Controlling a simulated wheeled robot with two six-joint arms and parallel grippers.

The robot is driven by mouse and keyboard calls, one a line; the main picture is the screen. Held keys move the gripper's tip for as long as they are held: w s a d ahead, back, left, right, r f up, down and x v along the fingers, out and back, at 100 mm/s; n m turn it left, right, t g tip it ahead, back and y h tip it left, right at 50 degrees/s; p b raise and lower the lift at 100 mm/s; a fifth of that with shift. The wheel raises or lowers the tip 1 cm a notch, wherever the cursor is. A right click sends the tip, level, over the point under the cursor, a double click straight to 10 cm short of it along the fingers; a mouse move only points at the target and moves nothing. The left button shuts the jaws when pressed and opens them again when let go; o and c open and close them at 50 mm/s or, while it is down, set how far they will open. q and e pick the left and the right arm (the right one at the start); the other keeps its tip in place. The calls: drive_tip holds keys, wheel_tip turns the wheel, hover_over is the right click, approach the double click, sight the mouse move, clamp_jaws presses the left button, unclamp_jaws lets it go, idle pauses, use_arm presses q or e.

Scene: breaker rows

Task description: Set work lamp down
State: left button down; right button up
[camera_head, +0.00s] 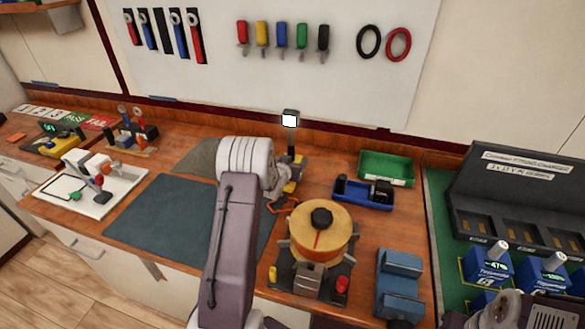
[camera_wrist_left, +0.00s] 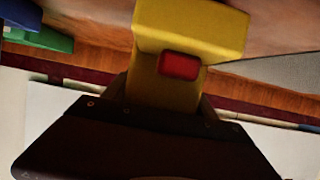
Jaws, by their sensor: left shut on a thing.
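The work lamp (camera_head: 290,120) has a lit white head on a dark post and yellow parts low down. It stands upright over the back of the bench, past my left wrist. My left gripper (camera_head: 284,184) is at its lower part, mostly hidden behind my own arm. In the left wrist view, a yellow part of the lamp (camera_wrist_left: 190,30) with a red button sits between the fingers of my left gripper (camera_wrist_left: 165,100), which is shut on it. I cannot tell whether the lamp's base touches the bench. My right gripper is not in view; only part of my right arm shows.
A dark mat (camera_head: 160,222) lies left of my arm. A round yellow-orange device (camera_head: 320,232) stands close on the right. Behind it are a blue tray (camera_head: 362,199) and a green bin (camera_head: 386,168). A charger station (camera_head: 515,205) fills the far right.

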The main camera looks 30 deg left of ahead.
use_arm(q)
drive_tip(key=shift+w+f, duration=0.1)
drive_tip(key=shift+f, duration=0.45)
drive_tip(key=shift+r, duration=0.1)
drive_tip(key=shift+c, duration=1.4)
unclamp_jaws()
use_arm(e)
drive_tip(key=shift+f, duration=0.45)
use_arm(q)
drive_tip(key=shift+s+r+p, duration=0.2)
drive_tip(key=shift+s+p, duration=0.1)
drive_tip(key=p+v, duration=0.1)
drive_tip(key=v, duration=1)
drive_tip(key=shift+s+p, duration=0.3)
drive_tip(key=shift+p, duration=0.1)
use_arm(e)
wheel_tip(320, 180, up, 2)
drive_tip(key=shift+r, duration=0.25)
